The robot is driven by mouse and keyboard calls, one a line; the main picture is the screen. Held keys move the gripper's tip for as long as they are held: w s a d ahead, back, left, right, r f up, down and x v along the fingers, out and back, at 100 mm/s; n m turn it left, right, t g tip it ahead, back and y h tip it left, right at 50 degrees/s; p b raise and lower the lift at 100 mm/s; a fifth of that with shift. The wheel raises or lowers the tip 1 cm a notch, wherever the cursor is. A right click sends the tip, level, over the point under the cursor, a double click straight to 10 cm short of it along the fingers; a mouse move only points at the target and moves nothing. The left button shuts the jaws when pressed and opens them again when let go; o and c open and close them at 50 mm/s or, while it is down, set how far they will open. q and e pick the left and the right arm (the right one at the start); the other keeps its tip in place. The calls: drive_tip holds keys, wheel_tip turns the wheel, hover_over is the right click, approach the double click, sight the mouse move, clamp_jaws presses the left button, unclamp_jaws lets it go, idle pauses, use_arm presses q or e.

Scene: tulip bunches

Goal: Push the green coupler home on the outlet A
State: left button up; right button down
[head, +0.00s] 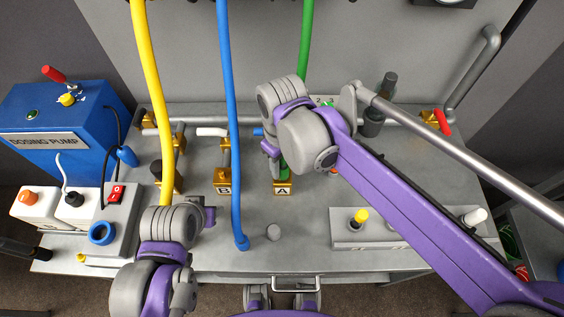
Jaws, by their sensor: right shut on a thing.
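The outlet A (282,187) is a brass block with a black "A" label, on the grey bench right of the brass outlet B (222,187). A green hose (306,40) hangs from above and passes behind my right wrist. A bit of the green coupler (285,168) shows just above the A label; most of it is hidden by my wrist. My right gripper (272,158) is shut on the green coupler at outlet A. Whether the coupler is fully seated cannot be seen. My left gripper (209,212) is at the lower left, apart from the outlets; its fingers are unclear.
A blue hose (229,100) hangs down to the bench front, left of my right gripper. A yellow hose (150,70) hangs farther left. A blue dosing pump (60,115) stands at left. A grey tray (345,240) with a yellow-topped item sits front right.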

sight(282, 161)
use_arm(q)
drive_tip(key=shift+f, duration=0.1)
use_arm(e)
drive_tip(key=shift+f, duration=0.2)
drive_tip(key=shift+c, duration=2.1)
unclamp_jaws()
drive_tip(key=shift+r, duration=0.15)
drive_tip(key=shift+r+p, duration=1.45)
drive_tip(key=shift+r, duration=1)
use_arm(q)
drive_tip(key=r, duration=0.2)
drive_tip(key=w+r, duration=0.1)
drive_tip(key=r, duration=0.1)
drive_tip(key=shift+w, duration=0.2)
